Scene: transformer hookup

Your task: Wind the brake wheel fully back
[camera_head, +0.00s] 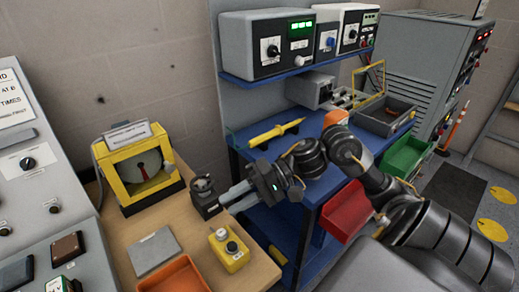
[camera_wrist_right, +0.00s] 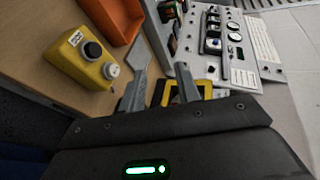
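A small dark wheel (camera_head: 202,184) sits on a dark block at the right edge of the wooden desk; I take it to be the brake wheel. My right gripper (camera_head: 226,198) reaches toward it from the right, with its fingertips close to the block; I cannot tell whether they touch. In the right wrist view, the two fingers (camera_wrist_right: 162,84) stand apart with a gap between them. The wheel is not clearly visible there. My left gripper is not in view.
A yellow button box (camera_head: 228,250), a grey plate (camera_head: 154,251) and an orange tray (camera_head: 175,277) lie in front. A blue bench (camera_head: 252,135) bears a yellow tool (camera_head: 272,132). A grey console (camera_head: 60,215) borders the left.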

